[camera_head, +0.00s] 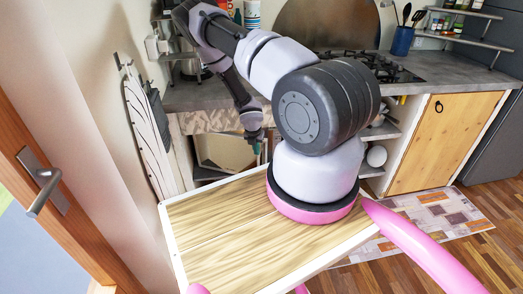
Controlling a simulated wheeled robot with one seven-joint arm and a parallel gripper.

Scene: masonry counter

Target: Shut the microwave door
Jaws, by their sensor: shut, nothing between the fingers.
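I cannot clearly make out the microwave or its door. A pale-framed opening with a tan panel (226,150) shows below the counter at centre left; I cannot tell whether it belongs to the microwave. My gripper (256,148) points down in front of the counter, just right of this panel. It is small in the picture and looks shut and empty. I cannot tell whether it touches anything. My large arm links cover the middle of the view and hide part of the counter front.
A grey counter (440,70) runs along the back, with a hob (385,68) and a blue utensil holder (402,41). A wooden cabinet door (440,142) is at right. A wood-topped surface with a white edge (215,245) fills the foreground. An ironing board (148,135) leans at left.

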